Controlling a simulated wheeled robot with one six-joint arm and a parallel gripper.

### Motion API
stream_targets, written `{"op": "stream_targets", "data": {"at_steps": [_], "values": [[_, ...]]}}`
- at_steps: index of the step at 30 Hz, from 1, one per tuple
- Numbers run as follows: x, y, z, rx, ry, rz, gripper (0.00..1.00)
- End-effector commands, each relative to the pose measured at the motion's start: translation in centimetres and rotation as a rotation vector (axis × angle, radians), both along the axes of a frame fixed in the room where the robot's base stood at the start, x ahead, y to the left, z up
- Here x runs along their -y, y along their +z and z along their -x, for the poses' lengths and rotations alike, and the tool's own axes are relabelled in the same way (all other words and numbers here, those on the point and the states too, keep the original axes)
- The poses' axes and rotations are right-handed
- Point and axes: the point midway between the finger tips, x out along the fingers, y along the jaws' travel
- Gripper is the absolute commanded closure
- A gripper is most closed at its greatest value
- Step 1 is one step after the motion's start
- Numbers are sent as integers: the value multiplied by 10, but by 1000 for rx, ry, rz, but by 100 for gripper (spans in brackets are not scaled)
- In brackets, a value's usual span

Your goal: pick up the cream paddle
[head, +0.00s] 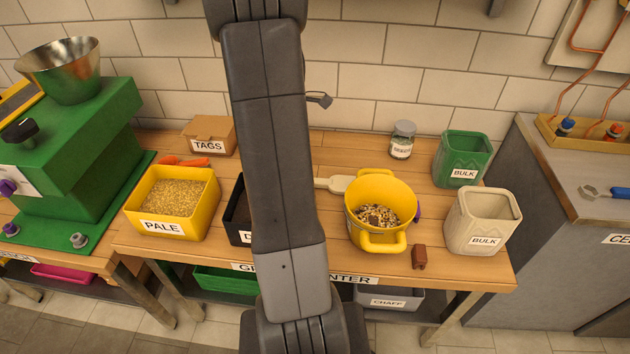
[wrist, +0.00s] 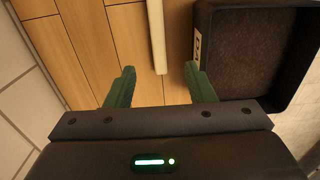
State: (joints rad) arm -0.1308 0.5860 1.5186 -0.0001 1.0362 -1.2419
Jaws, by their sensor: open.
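The cream paddle (head: 338,184) lies on the wooden counter, just left of and partly behind the yellow two-handled tub (head: 380,239). My arm hides its left part in the head view. In the wrist view a straight, pale length of the cream paddle (wrist: 156,35) runs down from the top edge, and its end shows between my fingertips. My gripper (wrist: 160,68) is open, with its two green fingers apart on either side of that end and nothing held. Their height above the paddle is hard to tell. The head view hides my gripper behind my arm.
A black bin (wrist: 245,108) stands close to the right finger. The yellow PALE bin (head: 163,227) of grain stands left, the green BULK bin (head: 463,160) and cream BULK bin (head: 483,222) right. A small brown object (head: 419,256) is near the front edge.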

Motion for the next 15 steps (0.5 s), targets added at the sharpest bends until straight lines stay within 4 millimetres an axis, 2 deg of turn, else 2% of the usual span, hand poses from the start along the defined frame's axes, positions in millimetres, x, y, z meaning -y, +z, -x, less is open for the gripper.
{"op": "stream_targets", "data": {"at_steps": [5,9,15], "values": [[-1,-27,1,-5,3,1,51],[0,-56,1,-6,2,1,51],[0,-81,0,-2,2,1,51]]}}
